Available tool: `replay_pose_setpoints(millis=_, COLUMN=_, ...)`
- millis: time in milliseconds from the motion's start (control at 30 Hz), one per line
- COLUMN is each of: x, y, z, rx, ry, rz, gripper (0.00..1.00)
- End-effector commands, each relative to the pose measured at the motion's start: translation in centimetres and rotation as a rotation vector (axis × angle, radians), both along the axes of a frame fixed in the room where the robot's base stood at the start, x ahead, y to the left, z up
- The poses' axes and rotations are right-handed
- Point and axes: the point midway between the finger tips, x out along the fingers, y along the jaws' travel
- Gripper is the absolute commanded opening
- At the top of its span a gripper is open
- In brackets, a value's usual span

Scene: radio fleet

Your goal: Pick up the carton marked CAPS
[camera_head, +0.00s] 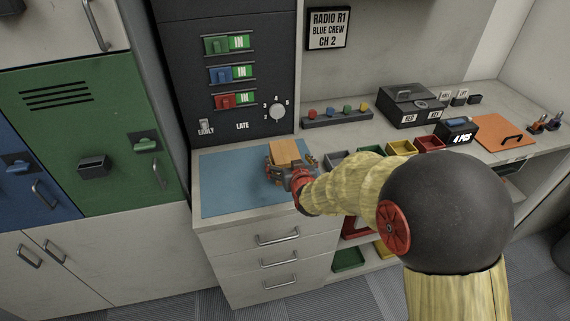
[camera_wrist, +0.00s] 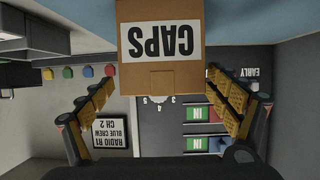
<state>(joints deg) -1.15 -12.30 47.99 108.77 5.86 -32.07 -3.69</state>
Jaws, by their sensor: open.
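The carton marked CAPS (camera_wrist: 160,70) is a brown cardboard box with a white label, shown upside down in the wrist view. In the head view the carton (camera_head: 286,151) stands on the blue mat (camera_head: 228,188) on the counter, partly hidden by my gripper. My gripper (camera_head: 292,172) is at the carton. In the wrist view my gripper (camera_wrist: 168,108) is open, one yellow-padded finger on each side, with the carton's lower picture edge between them. Gaps show between both fingers and the carton, so it is not gripped.
A dark panel (camera_head: 181,110) with switches and a dial stands behind the mat. To the right are a row of coloured knobs (camera_head: 338,115), a black box (camera_head: 408,106), small coloured bins (camera_head: 401,148) and an orange board (camera_head: 492,134). The mat's left part is clear.

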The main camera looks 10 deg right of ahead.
Motion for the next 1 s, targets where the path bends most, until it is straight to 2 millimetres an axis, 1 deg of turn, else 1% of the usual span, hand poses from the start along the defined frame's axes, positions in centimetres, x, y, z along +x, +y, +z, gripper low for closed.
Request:
replay_pose_setpoints(millis=33, x=0.7, y=0.1, z=-0.6, rx=0.0, ry=0.0, rz=0.0, gripper=0.89)
replay_pose_setpoints(millis=100, x=1.7, y=0.2, z=-1.1, rx=0.0, ry=0.001, rz=0.0, gripper=0.89)
replay_pose_setpoints(millis=233, x=3.2, y=0.2, z=-1.5, rx=0.0, ry=-0.001, rz=0.0, gripper=0.89)
replay_pose_setpoints(millis=367, x=3.9, y=0.2, z=-1.7, rx=0.0, ry=0.0, rz=0.0, gripper=0.89)
replay_pose_setpoints(millis=567, x=3.9, y=0.2, z=-1.7, rx=0.0, ry=0.0, rz=0.0, gripper=0.89)
replay_pose_setpoints(millis=1000, x=3.9, y=0.2, z=-1.7, rx=0.0, ry=0.0, rz=0.0, gripper=0.65)
